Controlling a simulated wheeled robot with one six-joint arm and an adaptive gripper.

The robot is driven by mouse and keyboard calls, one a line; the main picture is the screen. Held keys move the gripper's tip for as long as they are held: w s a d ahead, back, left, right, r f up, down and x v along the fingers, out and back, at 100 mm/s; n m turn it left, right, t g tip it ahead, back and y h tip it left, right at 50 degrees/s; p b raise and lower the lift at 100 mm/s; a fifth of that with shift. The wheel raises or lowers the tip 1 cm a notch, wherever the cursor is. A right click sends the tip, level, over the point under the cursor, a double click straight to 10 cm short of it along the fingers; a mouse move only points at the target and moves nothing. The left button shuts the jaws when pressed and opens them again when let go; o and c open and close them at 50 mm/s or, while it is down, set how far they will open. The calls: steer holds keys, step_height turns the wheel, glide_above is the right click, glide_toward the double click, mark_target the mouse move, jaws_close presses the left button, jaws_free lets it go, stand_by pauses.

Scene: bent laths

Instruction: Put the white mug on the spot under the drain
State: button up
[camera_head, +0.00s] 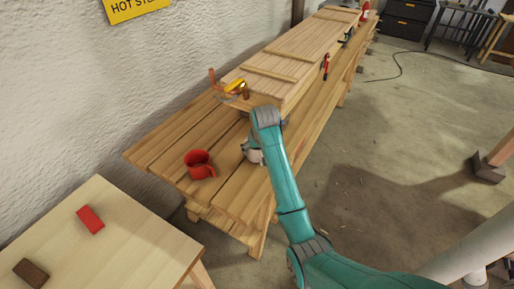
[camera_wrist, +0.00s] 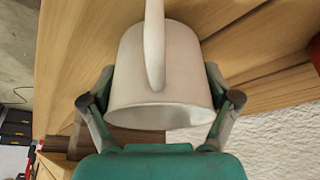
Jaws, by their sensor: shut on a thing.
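The white mug (camera_wrist: 185,60) fills the middle of the wrist view, its handle pointing to the top of the picture and its rim towards my wrist. My gripper (camera_wrist: 160,85) has one finger on each side of the mug and is shut on it. In the head view my gripper (camera_head: 253,152) is over the bench, right of the red mug, mostly hidden behind my arm. I cannot tell whether the white mug touches the planks. The drain and the spot under it cannot be made out; my arm covers part of the area by the box's near end.
A red mug (camera_head: 199,165) stands on the slatted bench (camera_head: 160,150). A long wooden box (camera_head: 290,62) lies farther along it, with a yellow-handled tool (camera_head: 236,87) at its near end. A pale table (camera_head: 110,240) at front left bears a red block (camera_head: 90,219) and a brown block (camera_head: 31,273).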

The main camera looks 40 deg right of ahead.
steer(key=shift+f, duration=0.3)
steer(key=o, duration=1.2)
steer(key=shift+s, duration=0.1)
steer(key=shift+f, duration=0.15)
steer(key=shift+a, duration=0.1)
steer(key=v, duration=1.3)
steer(key=shift+w+r, duration=0.25)
